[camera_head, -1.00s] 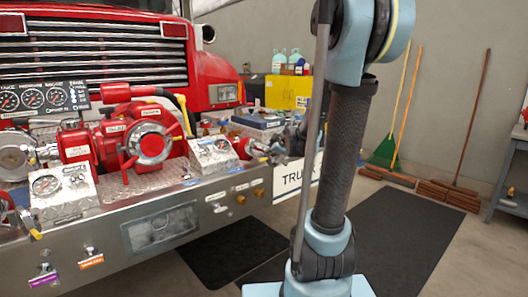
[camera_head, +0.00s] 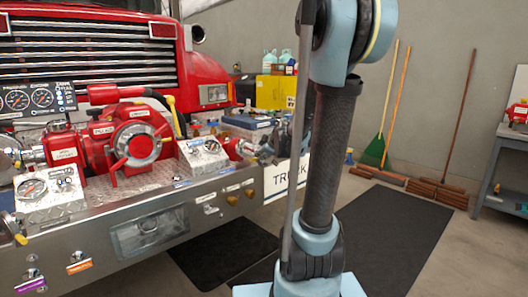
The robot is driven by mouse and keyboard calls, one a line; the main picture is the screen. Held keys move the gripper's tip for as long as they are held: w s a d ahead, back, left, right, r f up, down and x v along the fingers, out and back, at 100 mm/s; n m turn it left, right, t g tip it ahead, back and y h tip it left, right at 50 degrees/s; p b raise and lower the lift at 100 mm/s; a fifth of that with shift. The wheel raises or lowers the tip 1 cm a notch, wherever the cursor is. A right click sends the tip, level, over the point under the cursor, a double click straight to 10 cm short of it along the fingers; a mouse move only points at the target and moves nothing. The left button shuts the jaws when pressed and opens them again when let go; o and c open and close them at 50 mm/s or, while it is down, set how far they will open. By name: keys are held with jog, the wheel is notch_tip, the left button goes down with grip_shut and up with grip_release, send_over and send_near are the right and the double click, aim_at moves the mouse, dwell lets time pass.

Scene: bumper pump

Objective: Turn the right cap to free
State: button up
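The right cap (camera_head: 238,147), a small red fitting at the right end of the red pump (camera_head: 132,140), sits above the bumper's right end. It is small and partly hidden, so its turn position cannot be read. My gripper (camera_head: 262,151) is a dark shape just right of the cap, largely hidden beside my arm. It looks close to the cap, but I cannot tell whether it touches it. Its fingers are too small and dark to show whether they are open or shut.
The steel bumper (camera_head: 150,232) carries gauge boxes, a round silver pump front and labelled knobs. A blue box (camera_head: 250,121) and a yellow cabinet (camera_head: 270,93) stand behind. Brooms (camera_head: 388,110) lean on the wall. Black mats (camera_head: 400,235) cover the floor at right; a workbench (camera_head: 503,150) stands at far right.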

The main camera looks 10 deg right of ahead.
jog(key=v, duration=1.1)
jog(key=shift+s+r, duration=0.15)
jog(key=shift+s, duration=0.15)
dwell(0.4)
jog(key=s+f+m+g+h, duration=0.1)
jog(key=s+f+m+g, duration=0.2)
jog(key=s+f, duration=0.3)
jog(key=s+d+f+m+g+h, duration=0.1)
jog(key=s+f+m+g, duration=0.2)
jog(key=s, duration=0.9)
jog(key=s+d+f+m+g+h, duration=0.1)
jog(key=s+f+m+g, duration=0.2)
jog(key=s+f+m, duration=0.4)
notch_tip(320, 180, down, 3)
jog(key=s, duration=0.2)
jog(key=shift+s+m, duration=0.3)
jog(key=shift+s, duration=0.05)
jog(key=shift+d, duration=0.1)
jog(key=shift+w+f+g, duration=0.25)
jog(key=shift+w+g, duration=0.05)
jog(key=shift+w, duration=0.2)
